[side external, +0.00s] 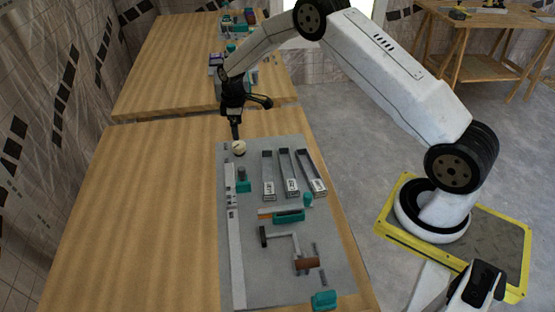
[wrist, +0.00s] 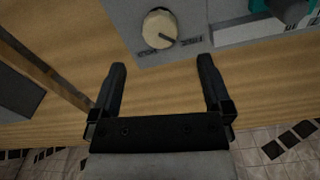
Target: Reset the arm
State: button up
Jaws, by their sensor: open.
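My gripper (side external: 236,136) hangs from my white arm at the far end of the grey panel (side external: 262,210), pointing down close to a round cream knob (side external: 239,148). In the wrist view my gripper (wrist: 161,75) has its two black fingers apart with nothing between them. The knob also shows in the wrist view (wrist: 159,25), just past the fingertips, with a dark pointer mark and small labels beside it. In the side view, whether the gripper touches the knob is hard to tell.
The panel lies on a wooden table (side external: 140,210) and carries three metal channels (side external: 290,172), a teal-based dark knob (side external: 242,182), a teal slider (side external: 289,216), a crank with a brown handle (side external: 306,263) and a teal block (side external: 324,300). The table's left half is bare.

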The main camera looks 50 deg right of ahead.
jog(key=shift+s+a+r, duration=0.2)
jog(key=shift+r, duration=0.2)
jog(key=s+a+r+m+t, duration=0.1)
jog(key=s+a+r+m, duration=0.1)
jog(key=s, duration=0.7)
jog(key=s+a+r+m, duration=0.2)
jog(key=s+r, duration=0.3)
jog(key=s, duration=0.4)
jog(key=s+a+r+m+t, duration=0.1)
jog(key=s+a+r+m, duration=0.2)
jog(key=s, duration=0.6)
jog(key=shift+a+r+t, duration=0.3)
jog(key=shift+a+r, duration=0.3)
jog(key=shift+a, duration=0.2)
